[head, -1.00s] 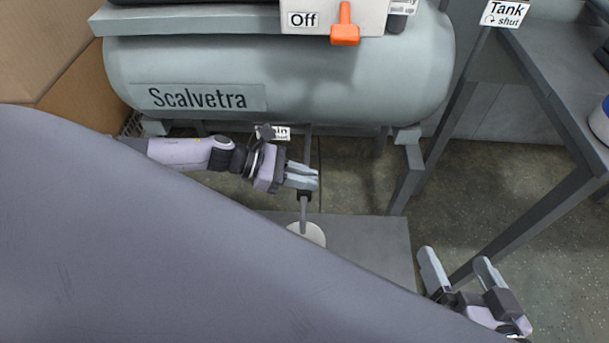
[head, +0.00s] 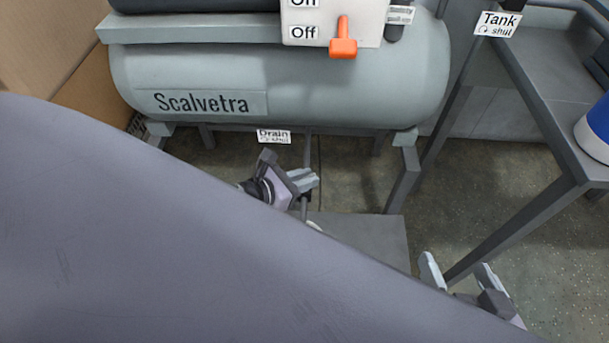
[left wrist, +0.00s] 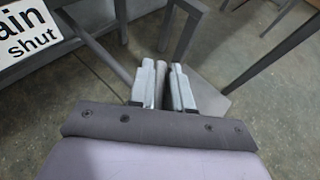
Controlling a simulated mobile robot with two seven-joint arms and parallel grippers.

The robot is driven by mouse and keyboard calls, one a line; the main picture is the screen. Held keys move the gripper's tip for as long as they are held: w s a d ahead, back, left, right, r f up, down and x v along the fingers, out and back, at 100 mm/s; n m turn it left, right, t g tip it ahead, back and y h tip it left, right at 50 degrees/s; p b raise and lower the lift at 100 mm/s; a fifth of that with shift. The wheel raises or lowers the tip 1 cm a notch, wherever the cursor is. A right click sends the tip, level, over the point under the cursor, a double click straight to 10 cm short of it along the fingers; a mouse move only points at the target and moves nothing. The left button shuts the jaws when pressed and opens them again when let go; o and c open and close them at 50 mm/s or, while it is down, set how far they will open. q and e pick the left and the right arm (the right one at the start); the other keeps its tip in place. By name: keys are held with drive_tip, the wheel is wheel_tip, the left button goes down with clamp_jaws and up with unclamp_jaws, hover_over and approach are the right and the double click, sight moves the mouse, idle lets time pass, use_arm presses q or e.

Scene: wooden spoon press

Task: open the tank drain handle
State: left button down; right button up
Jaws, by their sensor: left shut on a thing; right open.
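The drain label (head: 273,136), with an arrow and the word "shut", hangs below the grey tank (head: 340,85). A thin drain pipe (head: 307,150) runs down from the tank behind my left gripper. My left gripper (head: 305,180) is at the pipe's lower part, fingers pointing right. It is shut on the drain handle, which shows as a narrow grey bar (left wrist: 161,78) between the fingers in the left wrist view. The gripper hides most of the handle in the head view. My right gripper (head: 457,275) is open and empty at the lower right, away from the drain.
An orange lever (head: 343,40) on a white panel sits above the tank. A tank label (head: 498,23) is at the upper right. A dark metal table (head: 560,120) stands at right. A grey slab (head: 365,238) lies below the drain. My own body blocks the lower left.

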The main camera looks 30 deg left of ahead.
use_arm(q)
drive_tip(key=shift+n+y, duration=0.5)
drive_tip(key=c, duration=1.1)
unclamp_jaws()
drive_tip(key=shift+t, duration=0.3)
drive_tip(key=shift+c, duration=0.2)
drive_tip(key=shift+s, duration=0.1)
